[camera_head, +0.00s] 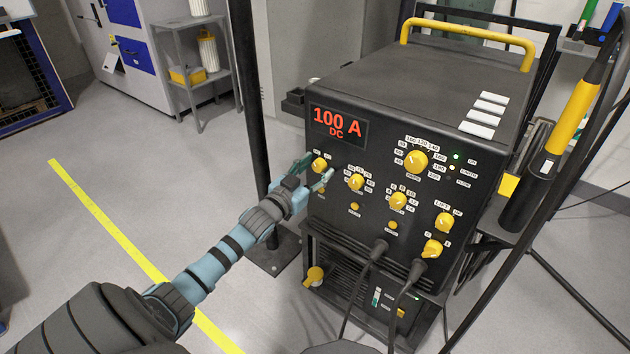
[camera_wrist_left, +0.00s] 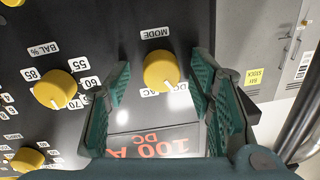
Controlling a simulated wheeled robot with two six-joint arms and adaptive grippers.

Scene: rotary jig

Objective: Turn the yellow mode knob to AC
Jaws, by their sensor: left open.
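The yellow mode knob (camera_head: 319,165) is on the upper left of the black machine's front panel, below the red display (camera_head: 337,124) that reads 100 A DC. In the left wrist view the knob (camera_wrist_left: 160,69) shows upside down with its MODE, DC and AC labels. Its small white mark points toward the DC label side. My left gripper (camera_head: 317,170) is open at the panel, with one finger on each side of the knob. In the left wrist view gaps show between the knob and both fingers (camera_wrist_left: 160,63). My right gripper is not in view.
A BAL % knob (camera_wrist_left: 56,89) sits close beside the mode knob; it also shows in the head view (camera_head: 355,181). Several more yellow knobs and two cable plugs (camera_head: 379,248) are on the panel. A dark upright post (camera_head: 252,100) stands left of the machine.

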